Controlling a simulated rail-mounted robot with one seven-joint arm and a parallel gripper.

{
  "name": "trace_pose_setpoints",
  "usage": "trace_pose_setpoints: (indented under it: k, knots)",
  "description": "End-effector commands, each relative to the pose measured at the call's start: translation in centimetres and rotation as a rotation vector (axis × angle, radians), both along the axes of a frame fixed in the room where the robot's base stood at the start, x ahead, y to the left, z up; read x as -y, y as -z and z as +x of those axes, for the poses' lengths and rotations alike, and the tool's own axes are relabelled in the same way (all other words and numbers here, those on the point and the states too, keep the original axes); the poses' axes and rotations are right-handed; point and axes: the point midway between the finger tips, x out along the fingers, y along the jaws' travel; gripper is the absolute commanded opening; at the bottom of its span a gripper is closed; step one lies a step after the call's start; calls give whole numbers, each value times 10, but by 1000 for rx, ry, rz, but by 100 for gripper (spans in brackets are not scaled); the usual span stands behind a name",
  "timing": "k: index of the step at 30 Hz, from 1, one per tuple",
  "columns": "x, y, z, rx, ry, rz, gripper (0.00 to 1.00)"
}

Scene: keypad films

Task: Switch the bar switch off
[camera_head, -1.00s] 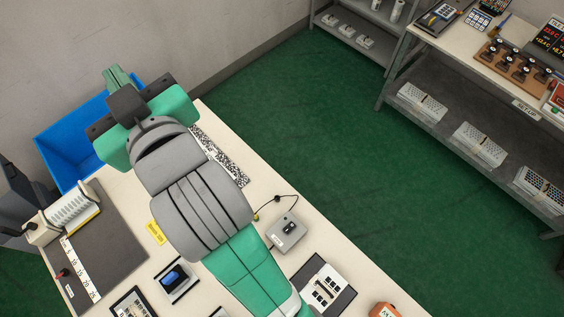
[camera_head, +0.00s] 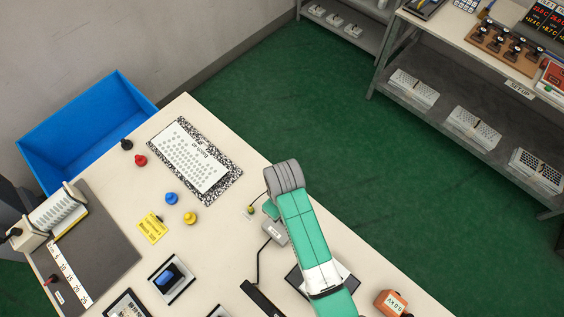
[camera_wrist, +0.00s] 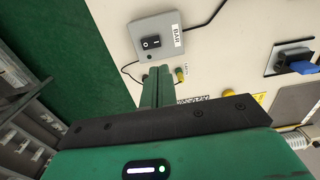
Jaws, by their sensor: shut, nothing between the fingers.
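The bar switch is a small grey box with a black rocker (camera_wrist: 151,42) marked O and I and a white label reading BAR. In the wrist view the box (camera_wrist: 168,21) lies just beyond my fingertips. In the head view the box (camera_head: 274,231) is partly covered by my arm. My gripper (camera_wrist: 160,70) is shut and empty, its green fingers pointing toward the box with a gap in the picture between tips and rocker. I cannot tell its height above the table. Which side of the rocker is pressed is too small to tell.
A dark cable runs from the box. A perforated white plate (camera_head: 188,158) lies on a speckled board at the table's back. Blue (camera_head: 171,198) and yellow (camera_head: 190,218) knobs stand left of the box. A blue bin (camera_head: 85,125) is beyond the left edge.

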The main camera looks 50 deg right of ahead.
Motion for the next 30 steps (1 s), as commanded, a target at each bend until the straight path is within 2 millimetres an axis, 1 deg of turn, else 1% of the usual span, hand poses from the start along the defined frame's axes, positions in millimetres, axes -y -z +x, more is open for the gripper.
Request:
trace_pose_setpoints:
  k: [6,8,10,14,21,24,27,30]
  knots:
    - [0,0,1,3,0,-1,0]
    - [0,3,1,3,0,-2,0]
    - [0,12,1,1,0,-1,0]
    - [0,38,0,0,1,0,0]
    - [0,91,1,2,0,-1,0]
    - [-1,110,1,3,0,-1,0]
    - [0,124,1,3,1,-2,0]
    - [0,134,1,4,1,-2,0]
